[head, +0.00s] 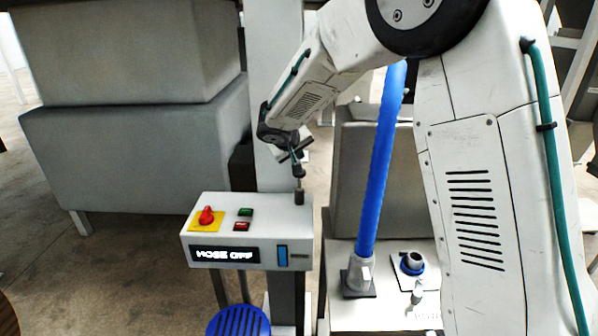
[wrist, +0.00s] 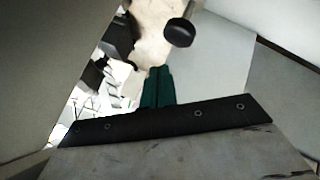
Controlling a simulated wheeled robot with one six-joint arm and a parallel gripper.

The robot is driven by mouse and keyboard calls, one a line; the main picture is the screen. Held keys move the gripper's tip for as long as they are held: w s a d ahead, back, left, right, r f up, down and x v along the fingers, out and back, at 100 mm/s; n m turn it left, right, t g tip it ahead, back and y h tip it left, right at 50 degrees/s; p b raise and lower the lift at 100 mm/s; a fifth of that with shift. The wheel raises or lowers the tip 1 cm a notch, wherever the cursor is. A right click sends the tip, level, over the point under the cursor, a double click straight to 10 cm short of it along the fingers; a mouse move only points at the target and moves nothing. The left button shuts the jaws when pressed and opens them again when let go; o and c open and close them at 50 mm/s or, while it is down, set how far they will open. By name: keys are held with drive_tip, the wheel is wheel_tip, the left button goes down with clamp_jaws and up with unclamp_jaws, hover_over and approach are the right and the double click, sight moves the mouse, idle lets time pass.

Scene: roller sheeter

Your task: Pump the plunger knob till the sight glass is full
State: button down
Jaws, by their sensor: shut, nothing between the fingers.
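The plunger knob (head: 299,172) is a small dark cap on a thin rod that stands up from a dark collar on top of the white control box (head: 232,213). In the wrist view a round black knob (wrist: 179,32) lies just past my fingertips, with a gap in the picture. The sight glass (head: 282,256) is a narrow upright strip on the box front; it looks blue, but its exact level is too small to read. My gripper (head: 294,154) is just above the knob. Its green fingers (wrist: 158,86) are shut and empty; contact with the knob cannot be told.
The box carries a red rotary switch (head: 206,215) on a yellow plate, a green button (head: 246,212), a red button (head: 241,226) and a display (head: 225,254) reading "HOSE OFF". A blue hose (head: 376,175) rises at right beside a blue-ringed port (head: 412,264). Large grey blocks (head: 140,150) stand behind.

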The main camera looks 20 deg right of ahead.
drive_tip(key=shift+r, duration=1.4)
drive_tip(key=shift+a, duration=0.1)
